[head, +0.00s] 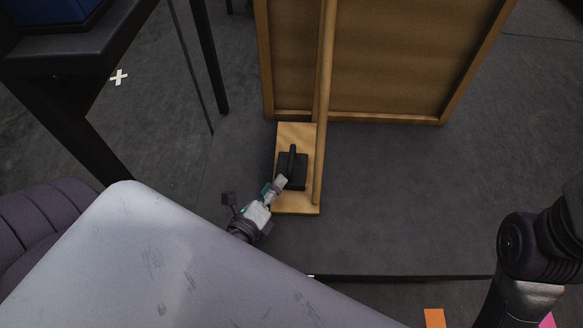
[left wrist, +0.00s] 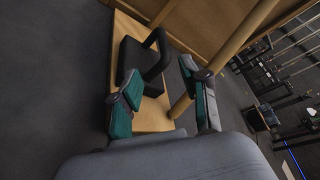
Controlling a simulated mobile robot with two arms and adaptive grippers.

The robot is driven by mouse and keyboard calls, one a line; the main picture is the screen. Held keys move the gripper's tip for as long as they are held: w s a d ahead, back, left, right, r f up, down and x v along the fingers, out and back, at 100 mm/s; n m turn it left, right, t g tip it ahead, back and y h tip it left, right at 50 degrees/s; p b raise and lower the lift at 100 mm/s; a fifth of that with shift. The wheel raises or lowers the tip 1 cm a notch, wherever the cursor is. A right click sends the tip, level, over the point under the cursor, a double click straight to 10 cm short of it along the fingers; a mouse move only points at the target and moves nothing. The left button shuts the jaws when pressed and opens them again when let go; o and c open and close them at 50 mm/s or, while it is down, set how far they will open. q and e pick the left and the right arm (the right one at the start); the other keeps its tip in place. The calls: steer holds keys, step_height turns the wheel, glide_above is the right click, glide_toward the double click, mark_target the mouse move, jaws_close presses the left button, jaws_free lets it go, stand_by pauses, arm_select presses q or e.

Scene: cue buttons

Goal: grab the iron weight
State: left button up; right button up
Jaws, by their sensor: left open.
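The iron weight (head: 290,172) is a black block with a black bar handle on top. It rests on a light wooden foot board (head: 297,202) at the base of a wooden panel. My left gripper (head: 278,184) is at the near left side of the weight. In the left wrist view the weight (left wrist: 133,57) and its handle stand ahead, between and beyond the open, teal-padded fingers of my left gripper (left wrist: 160,92). No grip on the weight shows. My right arm shows at the right edge of the head view, but its gripper is out of the picture.
A wooden pole (head: 323,110) rises beside the weight along the board's right side. The wooden panel (head: 390,60) stands behind. A dark table (head: 80,60) is at the upper left. The grey floor right of the board is clear.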

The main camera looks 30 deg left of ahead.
mark_target(291, 157)
arm_select(q)
steer(key=x, duration=0.5)
steer(key=shift+w, duration=0.3)
steer(key=x, duration=0.3)
steer(key=r+x, duration=0.1)
steer(key=x, duration=0.1)
steer(key=shift+w+a+f+b, duration=0.1)
steer(key=shift+w+a+b, duration=0.05)
steer(key=shift+w+b, duration=0.25)
steer(key=shift+s, duration=0.1)
jaws_close()
steer(key=shift+r, duration=0.35)
